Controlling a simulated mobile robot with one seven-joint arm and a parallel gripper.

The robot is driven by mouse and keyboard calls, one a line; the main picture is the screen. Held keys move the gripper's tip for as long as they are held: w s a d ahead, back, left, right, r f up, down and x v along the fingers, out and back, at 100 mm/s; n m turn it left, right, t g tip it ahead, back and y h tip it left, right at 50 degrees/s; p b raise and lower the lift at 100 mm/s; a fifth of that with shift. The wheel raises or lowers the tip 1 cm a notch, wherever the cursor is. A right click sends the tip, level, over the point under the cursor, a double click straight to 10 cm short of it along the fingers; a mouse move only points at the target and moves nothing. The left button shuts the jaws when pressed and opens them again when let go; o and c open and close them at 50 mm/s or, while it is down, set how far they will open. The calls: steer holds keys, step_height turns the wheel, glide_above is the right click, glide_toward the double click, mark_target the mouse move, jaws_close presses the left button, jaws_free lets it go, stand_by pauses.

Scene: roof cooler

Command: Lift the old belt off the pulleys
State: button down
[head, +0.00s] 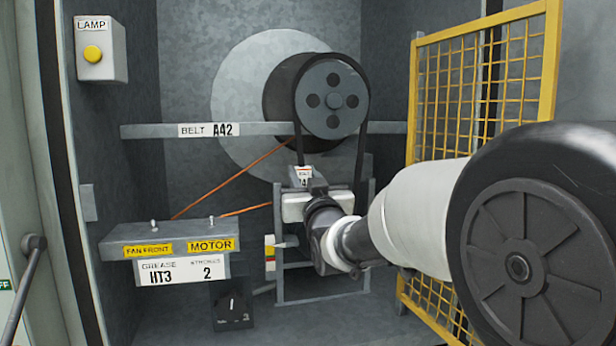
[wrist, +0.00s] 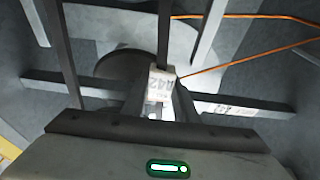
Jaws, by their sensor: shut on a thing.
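The old black belt (head: 361,150) runs over the big upper pulley (head: 333,98), and its two strands hang down from it. A white tag, partly readable as A42, sits on the left strand at my gripper (head: 307,183). My gripper is shut on that strand at the tag. In the wrist view the tag (wrist: 160,84) shows between the fingers, with the belt (wrist: 164,35) running on beyond it. The other strand (wrist: 62,55) passes to the left there. The lower end of the belt and any lower pulley are hidden behind my gripper and arm.
A yellow mesh guard (head: 480,90) stands open at the right, near my arm. A grey crossbar (head: 160,130) marked BELT A42 crosses behind. Orange lines (head: 230,180) run to the grease panel (head: 165,240) at lower left. A lamp box (head: 100,48) is at upper left.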

steer(key=shift+s, duration=0.1)
steer(key=shift+s+d+b, duration=0.2)
steer(key=shift+s+b, duration=0.25)
steer(key=shift+s, duration=0.2)
steer(key=shift+s+d+b, duration=0.2)
steer(key=shift+s+b, duration=0.3)
steer(key=shift+s, duration=0.2)
steer(key=shift+s+d+b, duration=0.2)
steer(key=shift+s+b, duration=0.25)
steer(key=shift+s, duration=0.4)
steer(key=s+d+r+b, duration=0.1)
steer(key=s+d+b, duration=0.2)
steer(key=s, duration=0.8)
steer(key=shift+s+d+b, duration=0.2)
steer(key=shift+s+b, duration=0.1)
steer(key=shift+b, duration=0.25)
stand_by(1.3)
steer(key=shift+s, duration=0.1)
